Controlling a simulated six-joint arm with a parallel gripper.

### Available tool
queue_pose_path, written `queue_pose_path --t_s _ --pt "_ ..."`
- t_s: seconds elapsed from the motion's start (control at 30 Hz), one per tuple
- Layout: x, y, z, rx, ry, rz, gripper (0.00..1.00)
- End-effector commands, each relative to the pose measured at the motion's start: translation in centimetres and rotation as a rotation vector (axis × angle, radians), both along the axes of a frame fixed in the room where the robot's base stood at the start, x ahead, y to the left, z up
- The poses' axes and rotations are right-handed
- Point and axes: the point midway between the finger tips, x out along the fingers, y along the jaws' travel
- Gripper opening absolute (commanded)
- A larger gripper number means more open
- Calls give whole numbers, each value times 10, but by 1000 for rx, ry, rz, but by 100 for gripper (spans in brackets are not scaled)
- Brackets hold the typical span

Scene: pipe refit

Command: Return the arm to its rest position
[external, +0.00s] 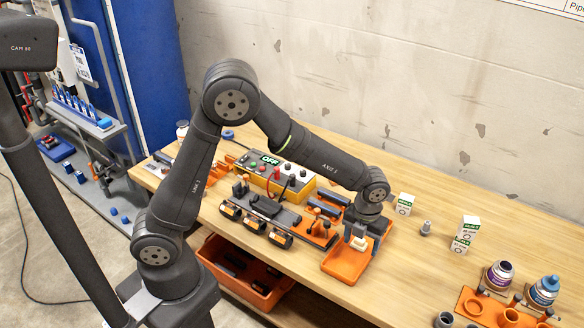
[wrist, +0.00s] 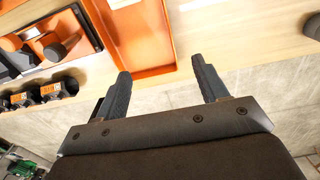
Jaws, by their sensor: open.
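My arm (external: 325,152) reaches out over the bench from its base at the lower left, its wrist bent down. My gripper (external: 357,240) is over the orange tray (external: 343,266) near the bench's front edge. In the wrist view my gripper (wrist: 160,70) has its two fingers well apart, with nothing visible between them. The tray's edge (wrist: 170,40) shows just beyond the fingertips. A small pale patch shows at the fingers in the external view; I cannot tell what it is.
Left of the tray are a tool rack (external: 272,216) and a control box (external: 275,172) reading OFF. White boxes (external: 466,229) and a grey fitting (external: 426,228) stand to the right. Bottles (external: 544,290) stand at the lower right. An orange bin (external: 245,272) is below the bench.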

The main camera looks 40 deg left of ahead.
Motion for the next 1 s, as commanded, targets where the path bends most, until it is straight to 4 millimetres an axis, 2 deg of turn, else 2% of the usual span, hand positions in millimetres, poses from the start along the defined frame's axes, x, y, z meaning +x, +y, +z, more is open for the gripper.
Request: queue_pose_path --t_s 0.17,0.2,0.4,1.0 --pt "-30 -12 20 -1 -1 -4 66" --pt "-17 -4 17 1 0 25 66" --pt "18 19 17 0 -1 113 66" --pt "105 102 16 0 0 362 66"
